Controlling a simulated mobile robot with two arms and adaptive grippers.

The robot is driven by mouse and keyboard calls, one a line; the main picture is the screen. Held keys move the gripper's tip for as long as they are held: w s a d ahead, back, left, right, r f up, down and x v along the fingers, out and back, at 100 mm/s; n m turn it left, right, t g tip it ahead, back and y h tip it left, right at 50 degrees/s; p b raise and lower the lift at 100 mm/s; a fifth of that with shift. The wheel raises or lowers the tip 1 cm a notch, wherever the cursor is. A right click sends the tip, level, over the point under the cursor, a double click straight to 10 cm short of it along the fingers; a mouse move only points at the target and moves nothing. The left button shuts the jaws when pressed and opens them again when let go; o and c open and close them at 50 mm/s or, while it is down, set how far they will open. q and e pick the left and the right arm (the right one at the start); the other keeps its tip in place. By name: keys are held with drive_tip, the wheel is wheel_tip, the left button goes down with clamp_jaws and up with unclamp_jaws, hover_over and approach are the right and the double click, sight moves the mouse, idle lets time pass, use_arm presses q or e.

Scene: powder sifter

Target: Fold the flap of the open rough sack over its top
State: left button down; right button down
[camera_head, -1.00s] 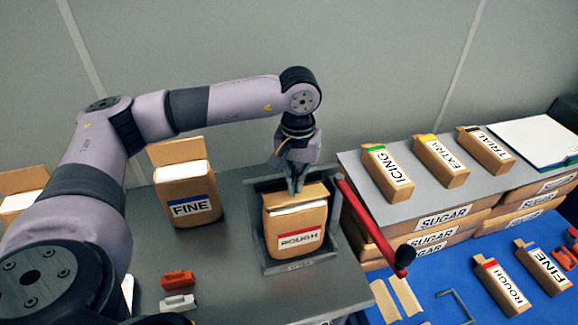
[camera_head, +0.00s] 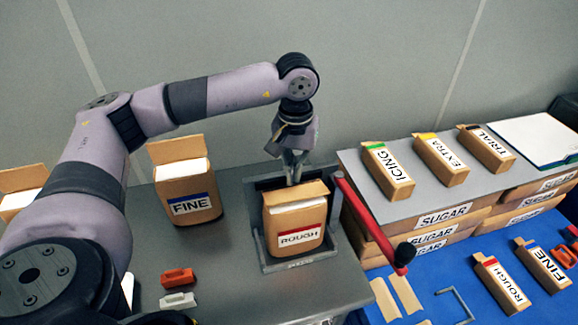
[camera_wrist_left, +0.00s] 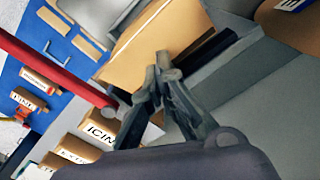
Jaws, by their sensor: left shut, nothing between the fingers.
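The open rough sack (camera_head: 297,238), brown with a red-striped ROUGH label, stands upright in a grey metal frame on the bench. Its brown flap (camera_head: 293,194) rises at the back edge and leans forward over the top. White contents show below it. My left gripper (camera_head: 293,181) is shut and empty, just behind the flap with fingers pointing down. In the left wrist view the closed fingertips (camera_wrist_left: 160,75) are close to the flap's broad brown face (camera_wrist_left: 160,45); I cannot tell whether they touch. My right gripper is not in view.
A red lever (camera_head: 368,222) with a black knob slants along the frame's right side. The open FINE sack (camera_head: 187,192) stands to the left. Orange (camera_head: 178,277) and white clips lie in front. Small boxes, including ICING (camera_head: 387,172), stand on a raised grey shelf at right.

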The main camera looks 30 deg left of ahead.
sight(294, 190)
use_arm(q)
drive_tip(key=shift+f+b, duration=1.85)
drive_tip(key=shift+f, duration=0.35)
wheel_tip(294, 190, up, 9)
drive_tip(key=p, duration=0.4)
drive_tip(key=shift+p, duration=0.4)
